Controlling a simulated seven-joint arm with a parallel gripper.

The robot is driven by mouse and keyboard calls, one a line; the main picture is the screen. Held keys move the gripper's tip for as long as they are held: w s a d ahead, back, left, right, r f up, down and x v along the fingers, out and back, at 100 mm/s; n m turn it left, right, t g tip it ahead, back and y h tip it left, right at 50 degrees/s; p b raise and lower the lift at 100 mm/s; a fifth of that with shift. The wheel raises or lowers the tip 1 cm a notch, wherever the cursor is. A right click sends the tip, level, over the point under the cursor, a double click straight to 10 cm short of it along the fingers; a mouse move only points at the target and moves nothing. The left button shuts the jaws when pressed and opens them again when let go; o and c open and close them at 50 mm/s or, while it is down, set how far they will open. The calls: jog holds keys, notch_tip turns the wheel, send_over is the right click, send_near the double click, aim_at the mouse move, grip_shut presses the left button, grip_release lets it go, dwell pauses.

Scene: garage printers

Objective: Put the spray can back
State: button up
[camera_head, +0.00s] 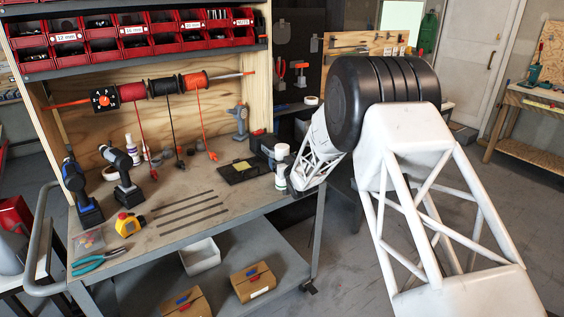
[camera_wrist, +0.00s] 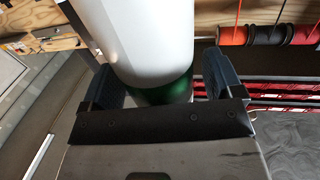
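The spray can (camera_wrist: 160,45) is white with a green band and fills the upper middle of the wrist view. My gripper (camera_wrist: 157,86) has one dark finger on each side of it, both against its sides, and appears shut on it. In the head view, my gripper (camera_head: 281,166) is at the right end of the cart's worktop. The can (camera_head: 281,183) shows there with its white top above the gripper and its lower part below. It looks roughly upright. I cannot tell whether its base touches the worktop.
The worktop (camera_head: 245,205) holds a black tray (camera_head: 241,171) left of my gripper, two drills (camera_head: 122,172), a yellow tape measure (camera_head: 128,224) and pliers (camera_head: 96,263). A white bottle (camera_head: 132,147) stands at the back. Red bins (camera_head: 135,42) and cable reels (camera_head: 163,87) are above.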

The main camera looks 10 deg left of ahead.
jog(key=shift+r, duration=0.15)
jog(key=v, duration=1.2)
dwell(0.4)
dwell(0.6)
jog(key=shift+r, duration=0.15)
jog(key=s+d+r+m+g+h, duration=0.2)
jog(key=s+d+r+h, duration=0.2)
jog(key=s+d+r, duration=0.55)
jog(key=s+d+r+m+g+h, duration=0.2)
jog(key=s+d+r+h, duration=0.2)
jog(key=s+d+r, duration=0.55)
jog(key=s+d+m+g+h, duration=0.1)
jog(key=s+d, duration=0.3)
jog(key=s, duration=0.8)
jog(key=s+d+m+g, duration=0.1)
jog(key=s+d+g, duration=0.3)
jog(key=s, duration=0.9)
jog(key=s+d+m+g+h, duration=0.1)
jog(key=s+d+g, duration=0.2)
jog(key=s, duration=1)
jog(key=d, duration=0.2)
jog(key=shift+d+f+h, duration=0.2)
jog(key=shift+d+h, duration=0.1)
jog(key=shift+d, duration=0.1)
